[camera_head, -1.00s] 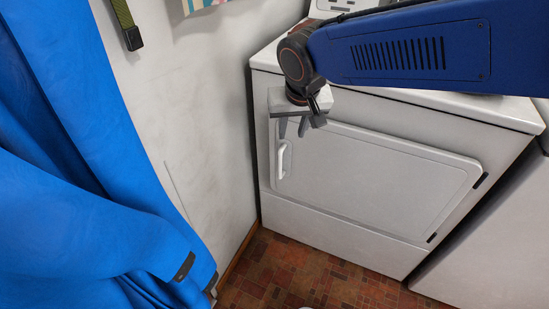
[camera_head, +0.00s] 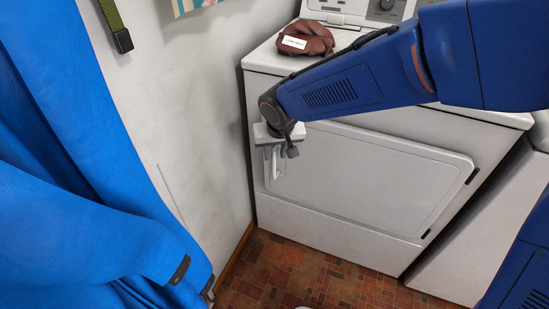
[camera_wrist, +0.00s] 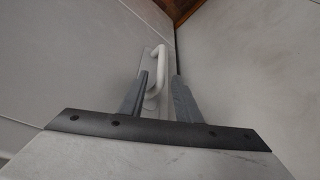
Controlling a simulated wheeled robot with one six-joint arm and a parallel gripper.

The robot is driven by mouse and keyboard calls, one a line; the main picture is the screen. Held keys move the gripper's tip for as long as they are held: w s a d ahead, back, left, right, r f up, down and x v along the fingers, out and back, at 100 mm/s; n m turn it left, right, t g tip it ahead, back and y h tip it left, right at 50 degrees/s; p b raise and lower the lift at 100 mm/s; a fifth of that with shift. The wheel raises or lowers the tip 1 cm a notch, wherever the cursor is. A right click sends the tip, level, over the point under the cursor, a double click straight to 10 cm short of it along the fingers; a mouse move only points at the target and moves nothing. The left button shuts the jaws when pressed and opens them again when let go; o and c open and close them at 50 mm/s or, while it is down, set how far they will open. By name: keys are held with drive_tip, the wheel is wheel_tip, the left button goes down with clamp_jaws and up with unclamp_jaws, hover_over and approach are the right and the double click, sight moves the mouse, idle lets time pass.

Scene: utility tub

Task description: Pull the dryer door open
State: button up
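The white dryer (camera_head: 340,235) stands against the wall, and its door (camera_head: 375,180) looks shut in the head view. The white upright door handle (camera_head: 276,168) is at the door's left edge, its upper part partly covered by my gripper (camera_head: 279,154). In the wrist view the handle (camera_wrist: 159,58) shows ahead, between the two fingers of my gripper (camera_wrist: 161,80). The fingers are apart, with a gap on the right side of the handle. The left finger overlaps the handle's edge in the picture; I cannot tell if it touches.
A blue curtain (camera_head: 80,200) hangs at the left, near the wall (camera_head: 185,110). A brown item with a white label (camera_head: 308,38) lies on the dryer top. Another white appliance (camera_head: 475,240) stands at the right. The tiled floor (camera_head: 270,275) in front is clear.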

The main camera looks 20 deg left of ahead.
sight(275, 156)
drive_tip(key=shift+x, duration=2.05)
clamp_jaws()
